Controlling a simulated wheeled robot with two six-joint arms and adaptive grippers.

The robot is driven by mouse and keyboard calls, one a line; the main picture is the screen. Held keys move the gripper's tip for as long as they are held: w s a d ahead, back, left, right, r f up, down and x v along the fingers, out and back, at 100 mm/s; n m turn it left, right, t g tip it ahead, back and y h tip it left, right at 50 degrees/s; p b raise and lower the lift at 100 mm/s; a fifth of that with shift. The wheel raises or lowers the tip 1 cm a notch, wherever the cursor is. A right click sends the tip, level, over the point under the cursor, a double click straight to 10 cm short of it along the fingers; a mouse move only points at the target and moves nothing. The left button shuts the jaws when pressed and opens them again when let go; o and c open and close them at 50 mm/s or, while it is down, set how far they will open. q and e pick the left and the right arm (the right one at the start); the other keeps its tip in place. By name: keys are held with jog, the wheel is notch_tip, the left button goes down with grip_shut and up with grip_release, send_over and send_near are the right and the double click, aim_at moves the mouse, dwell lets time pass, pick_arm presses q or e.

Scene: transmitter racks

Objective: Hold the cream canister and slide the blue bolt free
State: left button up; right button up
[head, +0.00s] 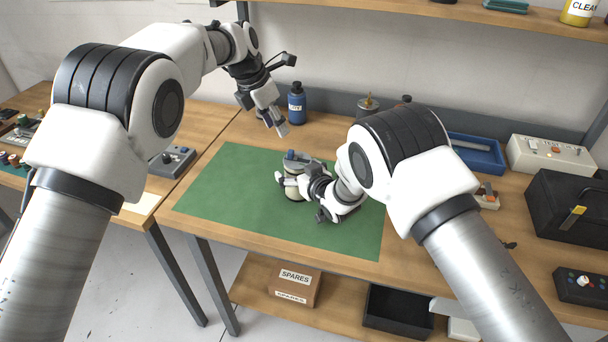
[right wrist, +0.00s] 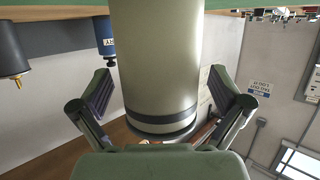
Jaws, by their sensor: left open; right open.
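The cream canister (head: 293,186) stands upright on the green mat (head: 230,195), with a grey top. The small blue bolt (head: 291,155) shows at that top; its fit there is too small to make out. My right gripper (head: 298,192) is open around the canister's side and partly hides it. In the right wrist view the canister (right wrist: 160,60), with its dark band, stands between the two spread fingers (right wrist: 163,85); neither clearly touches it. The bolt does not show there. My left gripper (head: 276,127) is open and empty, above and behind the canister, to its left.
A blue bottle (head: 296,106) and a brass-topped container (head: 367,107) stand behind the mat. A blue tray (head: 475,153), a white control box (head: 550,157) and a black case (head: 566,215) stand on the right. The mat's left part is clear.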

jog(key=shift+r, duration=0.1)
jog(key=shift+c, duration=0.7)
jog(key=c, duration=1.4)
